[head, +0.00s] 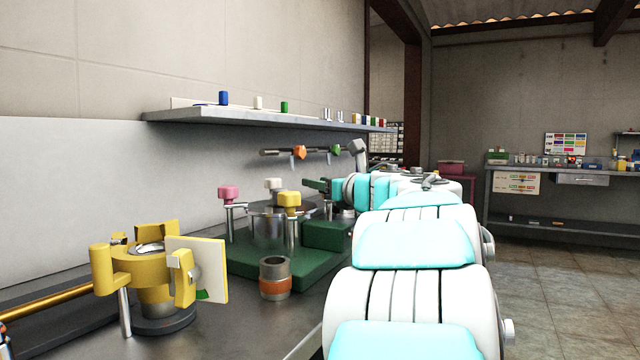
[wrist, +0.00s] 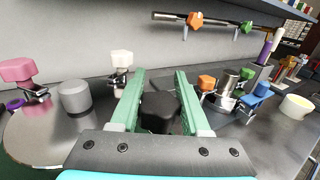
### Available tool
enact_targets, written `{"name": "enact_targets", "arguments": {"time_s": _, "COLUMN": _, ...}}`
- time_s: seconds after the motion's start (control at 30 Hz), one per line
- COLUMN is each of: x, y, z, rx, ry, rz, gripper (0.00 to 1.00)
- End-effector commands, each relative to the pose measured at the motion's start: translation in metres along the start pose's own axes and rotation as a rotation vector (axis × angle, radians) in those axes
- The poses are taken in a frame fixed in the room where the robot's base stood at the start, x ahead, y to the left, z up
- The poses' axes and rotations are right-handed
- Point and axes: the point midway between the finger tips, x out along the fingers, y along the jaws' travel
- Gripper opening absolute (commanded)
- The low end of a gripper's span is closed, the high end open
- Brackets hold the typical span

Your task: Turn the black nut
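The black nut (wrist: 160,112) shows in the wrist view as a dark, faceted knob low in the middle. My gripper (wrist: 160,75) has its two pale green fingers on either side of the nut, with the tips reaching past it. The nut fills nearly all the width between the fingers, and I cannot tell whether both fingers touch it. In the head view, my gripper (head: 317,186) is small and dark green beside the round metal tank lid (head: 268,222). I cannot make out the black nut there.
Pink (head: 228,192) and yellow (head: 289,199) knobs stand around the lid on the green base (head: 240,262). A yellow fixture (head: 150,270) and a copper-banded cup (head: 275,278) stand at the front. A wall rail holds orange (wrist: 195,19) and green knobs. A shelf (head: 250,117) hangs above.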

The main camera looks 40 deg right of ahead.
Motion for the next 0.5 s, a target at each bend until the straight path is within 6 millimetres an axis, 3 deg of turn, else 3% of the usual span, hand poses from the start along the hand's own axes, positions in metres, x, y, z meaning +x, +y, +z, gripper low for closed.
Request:
{"name": "enact_targets", "arguments": {"time_s": 0.03, "x": 0.0000, "y": 0.0000, "z": 0.0000, "rx": 0.000, "ry": 0.000, "rz": 0.000, "gripper": 0.37}}
{"name": "enact_targets", "arguments": {"time_s": 0.37, "x": 0.0000, "y": 0.0000, "z": -0.0001, "rx": 0.000, "ry": 0.000, "rz": 0.000, "gripper": 0.00}}
{"name": "enact_targets", "arguments": {"time_s": 0.5, "x": 0.0000, "y": 0.0000, "z": -0.0001, "rx": 0.000, "ry": 0.000, "rz": 0.000, "gripper": 0.00}}
